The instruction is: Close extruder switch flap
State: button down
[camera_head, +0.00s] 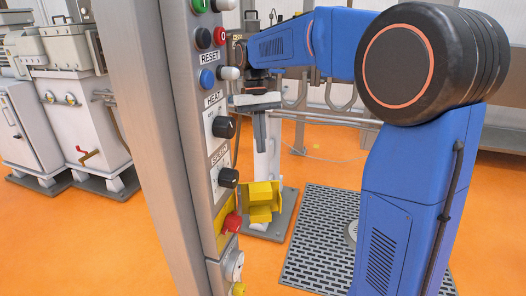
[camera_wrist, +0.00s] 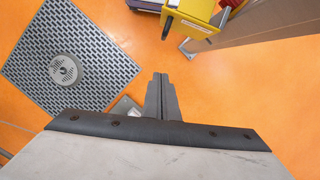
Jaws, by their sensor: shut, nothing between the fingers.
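A yellow flap (camera_head: 262,202) stands open beside the lower end of the grey control panel, swung out to the right of the red switch knob (camera_head: 232,222).
The control panel (camera_head: 198,130) carries buttons and black knobs labelled HEAT and SPEED above the switch. A dark floor grate (camera_head: 318,240) lies to the right; it also shows in the wrist view (camera_wrist: 70,55). White machines (camera_head: 75,110) stand at the left. The orange floor is otherwise mostly clear.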

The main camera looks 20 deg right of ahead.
jog(key=s+f, duration=0.6)
jog(key=f, duration=0.2)
jog(key=shift+f, duration=0.2)
jog(key=shift+s, duration=0.1)
dwell(0.3)
